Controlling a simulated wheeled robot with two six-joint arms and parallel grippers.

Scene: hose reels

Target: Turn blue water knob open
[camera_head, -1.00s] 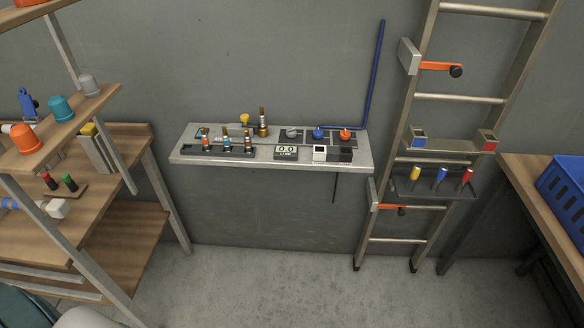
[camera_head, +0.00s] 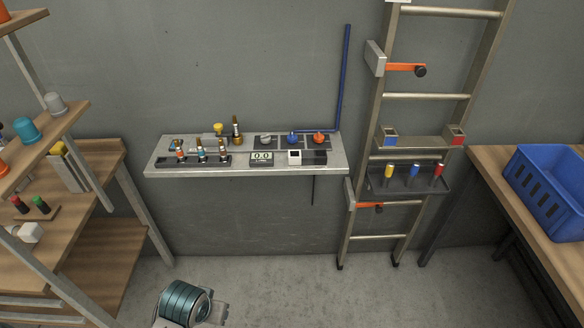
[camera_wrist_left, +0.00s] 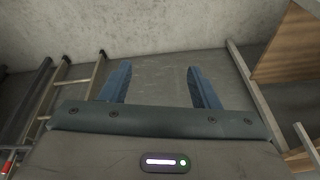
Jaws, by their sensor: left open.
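My left gripper (camera_wrist_left: 158,78) is open and empty in the left wrist view, with two blue fingers spread apart and the knob not in sight. In the head view only a teal part of my arm shows low in front, well short of the shelf. My right gripper is not in view.
The shelf also holds a display box (camera_head: 261,159), a white block (camera_head: 294,157) and several bottle-like fittings (camera_head: 201,150). A wooden rack (camera_head: 95,190) stands left. A ladder (camera_head: 425,97) leans right of the shelf, and a blue basket (camera_head: 555,190) sits on the right table.

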